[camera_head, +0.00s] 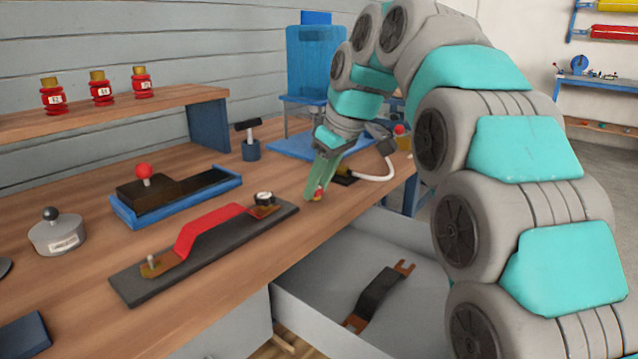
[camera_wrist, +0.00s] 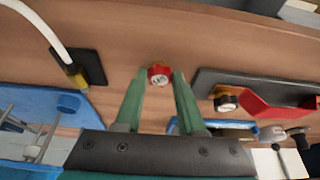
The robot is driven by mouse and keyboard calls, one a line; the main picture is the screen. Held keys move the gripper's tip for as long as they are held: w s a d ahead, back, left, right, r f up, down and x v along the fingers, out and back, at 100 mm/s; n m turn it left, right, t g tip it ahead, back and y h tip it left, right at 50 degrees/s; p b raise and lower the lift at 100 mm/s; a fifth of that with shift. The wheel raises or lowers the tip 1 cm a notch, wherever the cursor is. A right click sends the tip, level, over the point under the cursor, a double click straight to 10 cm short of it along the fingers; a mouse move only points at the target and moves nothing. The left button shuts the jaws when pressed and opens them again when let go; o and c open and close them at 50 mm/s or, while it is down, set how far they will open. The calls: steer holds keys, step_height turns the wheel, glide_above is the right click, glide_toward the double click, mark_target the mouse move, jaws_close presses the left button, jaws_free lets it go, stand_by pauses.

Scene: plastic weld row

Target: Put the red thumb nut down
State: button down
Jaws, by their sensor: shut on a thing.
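My gripper (camera_head: 318,192) is shut on the red thumb nut (camera_wrist: 159,76), low over the wooden bench near its front edge. In the wrist view the nut sits between the tips of my two green fingers (camera_wrist: 160,77), with its pale marked face towards the camera. In the head view only a small red part of the nut (camera_head: 318,194) shows. I cannot tell whether the nut touches the bench top (camera_head: 300,231).
A dark plate (camera_head: 130,288) with a red bridge bar (camera_head: 215,227) and a black knob (camera_head: 264,198) lies left of my gripper. A black pad (camera_wrist: 91,68) with a white cable is on the other side. An open drawer (camera_head: 310,300) holds a black strap (camera_head: 377,293).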

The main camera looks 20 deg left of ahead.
steer(key=shift+f, duration=0.2)
steer(key=shift+f, duration=0.1)
steer(key=c, duration=0.5)
jaws_free()
steer(key=shift+v, duration=2.35)
steer(key=w+p+v, duration=0.1)
steer(key=p+v, duration=0.4)
steer(key=v, duration=0.2)
steer(key=shift+s+r, duration=0.3)
steer(key=shift+s, duration=0.2)
